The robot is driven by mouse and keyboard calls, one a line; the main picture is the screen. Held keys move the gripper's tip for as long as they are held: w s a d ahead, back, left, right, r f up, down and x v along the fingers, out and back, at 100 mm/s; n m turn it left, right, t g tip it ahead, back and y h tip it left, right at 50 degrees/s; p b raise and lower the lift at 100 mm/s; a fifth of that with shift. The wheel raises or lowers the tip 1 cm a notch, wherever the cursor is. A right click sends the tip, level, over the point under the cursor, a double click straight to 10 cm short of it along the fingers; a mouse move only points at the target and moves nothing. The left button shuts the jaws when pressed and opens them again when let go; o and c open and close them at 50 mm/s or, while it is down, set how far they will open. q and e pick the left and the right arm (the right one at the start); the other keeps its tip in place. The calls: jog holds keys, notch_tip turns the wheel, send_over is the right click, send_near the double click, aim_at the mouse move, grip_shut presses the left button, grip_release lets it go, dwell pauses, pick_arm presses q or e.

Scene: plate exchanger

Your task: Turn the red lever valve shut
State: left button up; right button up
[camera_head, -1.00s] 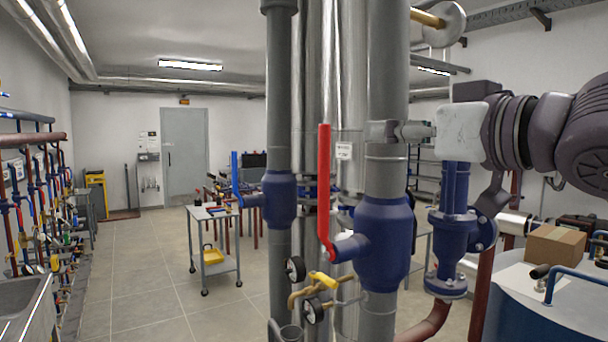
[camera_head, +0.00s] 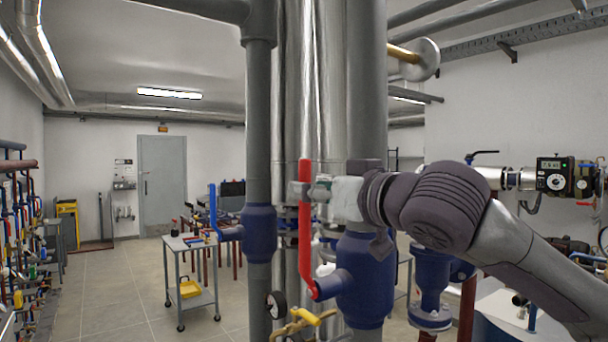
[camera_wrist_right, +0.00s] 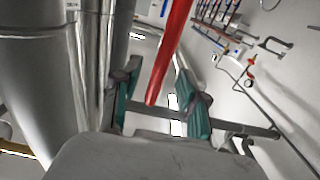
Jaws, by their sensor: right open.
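The red lever (camera_head: 306,235) stands nearly upright, in line with the grey vertical pipe. Its lower end joins the blue valve body (camera_head: 364,285). My right gripper (camera_head: 306,190) is open at the upper part of the lever, reaching in from the right. In the right wrist view the lever (camera_wrist_right: 171,50) comes down from the top, and its free end shows between the two teal-padded fingers of the gripper (camera_wrist_right: 158,98). I see a gap to each finger, and cannot tell whether either touches. My left gripper is not in view.
A second grey pipe with a blue valve and blue lever (camera_head: 213,212) stands to the left. A pressure gauge (camera_head: 275,304) and a yellow-handled valve (camera_head: 305,317) sit below the red lever. A grey cart (camera_head: 188,243) stands farther back on open floor.

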jog(key=shift+p+x, duration=0.4)
jog(key=shift+x, duration=0.95)
jog(key=shift+c, duration=0.2)
grip_shut()
